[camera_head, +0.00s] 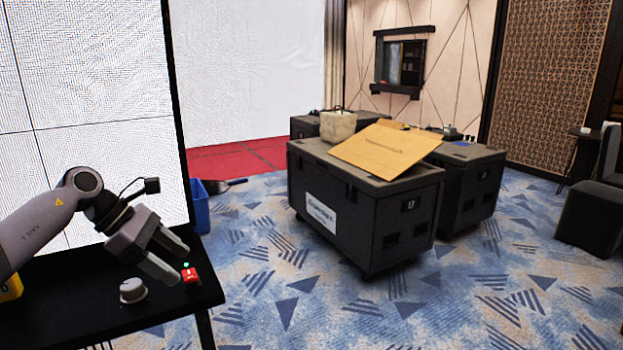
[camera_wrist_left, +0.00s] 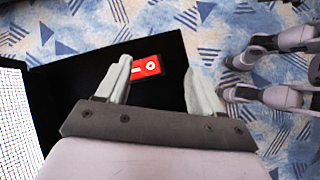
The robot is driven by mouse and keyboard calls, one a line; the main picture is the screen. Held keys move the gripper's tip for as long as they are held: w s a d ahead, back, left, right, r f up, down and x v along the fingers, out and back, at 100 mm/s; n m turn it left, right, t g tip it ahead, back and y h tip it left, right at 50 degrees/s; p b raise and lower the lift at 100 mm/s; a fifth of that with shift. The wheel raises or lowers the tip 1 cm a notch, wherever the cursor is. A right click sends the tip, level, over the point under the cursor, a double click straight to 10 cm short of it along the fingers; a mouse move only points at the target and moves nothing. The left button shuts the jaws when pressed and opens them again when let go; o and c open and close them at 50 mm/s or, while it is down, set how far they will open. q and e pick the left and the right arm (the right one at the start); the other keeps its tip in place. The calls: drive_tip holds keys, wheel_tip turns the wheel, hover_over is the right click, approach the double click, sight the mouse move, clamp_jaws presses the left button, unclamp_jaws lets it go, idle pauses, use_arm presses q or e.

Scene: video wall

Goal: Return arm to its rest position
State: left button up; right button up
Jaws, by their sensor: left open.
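My left arm (camera_head: 40,228) comes in from the left of the head view, over a black table. Its gripper (camera_head: 180,263) is open and empty, with its fingers pointing down to the right above the table's right end. A small red box (camera_head: 191,276) with a green light on top sits just beyond the fingertips. In the left wrist view the open fingers (camera_wrist_left: 158,68) stand apart, with the red box (camera_wrist_left: 150,67) showing between them, near the left finger. Nothing is gripped. My right gripper cannot be made out in either view.
The black table (camera_head: 100,320) carries a grey knob-like object (camera_head: 132,290). A lit video panel (camera_head: 90,110) rises behind it. A blue bin (camera_head: 200,208) stands beside the table. Large black cases (camera_head: 365,215), one bearing cardboard (camera_head: 385,150), stand beyond open patterned carpet.

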use_arm(q)
drive_tip(key=s+d+r+n+t+h, duration=0.1)
drive_tip(key=s+d+n+t+h, duration=0.1)
drive_tip(key=d+n+t+h, duration=1.1)
drive_tip(key=s+a+f+n+y, duration=0.35)
drive_tip(key=f+n+y, duration=0.25)
drive_tip(key=n+y, duration=0.6)
drive_tip(key=s+a+f+n+y, duration=0.2)
drive_tip(key=s+f+n+y, duration=0.5)
drive_tip(key=n, duration=0.9)
drive_tip(key=s+a+f+n+g, duration=0.1)
drive_tip(key=s+f+n+g, duration=0.25)
drive_tip(key=s, duration=0.45)
drive_tip(key=s+a+f+n+g+y, duration=0.1)
drive_tip(key=s+f+n+g, duration=0.25)
drive_tip(key=s, duration=0.35)
drive_tip(key=s+a+f+n+g, duration=0.1)
drive_tip(key=s+f+n+g, duration=0.25)
drive_tip(key=s, duration=0.45)
drive_tip(key=w+d+f+m+t+h, duration=0.1)
drive_tip(key=w+d+f+t, duration=0.1)
drive_tip(key=w+f+t, duration=0.4)
drive_tip(key=shift+w+d+f+h+p, duration=0.25)
drive_tip(key=shift+d+f+p, duration=0.2)
drive_tip(key=shift+f, duration=0.7)
